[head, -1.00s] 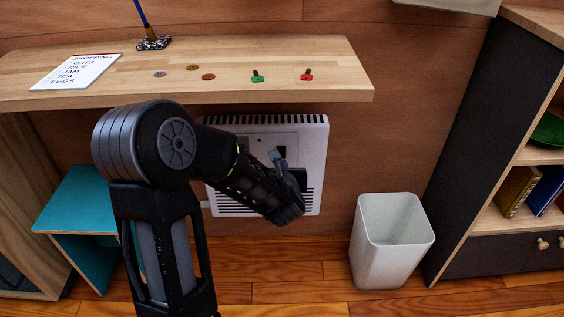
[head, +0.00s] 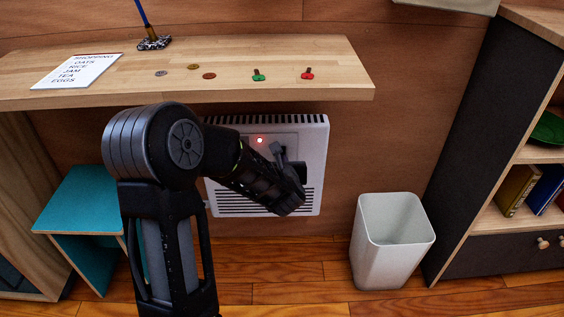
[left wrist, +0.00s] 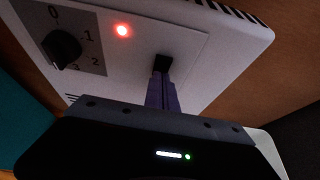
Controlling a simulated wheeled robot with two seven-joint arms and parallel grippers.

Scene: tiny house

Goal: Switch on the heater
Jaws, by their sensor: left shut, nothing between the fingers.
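The white heater (head: 312,140) hangs on the wall below the wooden shelf, partly hidden by my left arm. A red light (head: 260,140) glows on its panel; it also shows in the left wrist view (left wrist: 122,30). A black dial (left wrist: 65,47) with numbers round it is at the upper left of the left wrist view. My left gripper (left wrist: 162,75) is shut and empty, its fingertips at a black switch (left wrist: 164,62) on the heater panel. They look to be touching it. My right gripper is not in view.
The shelf (head: 130,85) above holds a shopping list (head: 77,71), coins and small red and green items. A white bin (head: 392,240) stands on the floor at the right. A dark bookcase (head: 490,130) is at the far right, a teal stool (head: 85,200) at the left.

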